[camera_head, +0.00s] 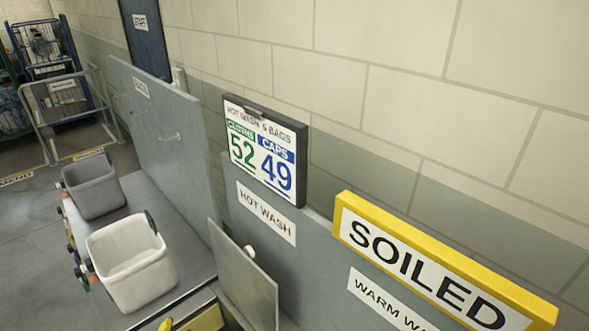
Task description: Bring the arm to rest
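My arm and my gripper do not show in the head camera view. A white bin (128,262) stands open on a grey bench (183,237) at the lower left. A grey bin (93,188) stands behind it on the same bench. No sling bag can be made out. Yellow parts (205,320) show at the bottom edge, cut off by the frame, and I cannot tell what they belong to.
A grey panel (165,140) with a hook rises behind the bench. A counter board (264,150) reads 52 and 49. A grey flap (243,280) stands upright near the bench end. A yellow-framed SOILED sign (430,265) is at right. Cage trolleys (45,50) stand far left.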

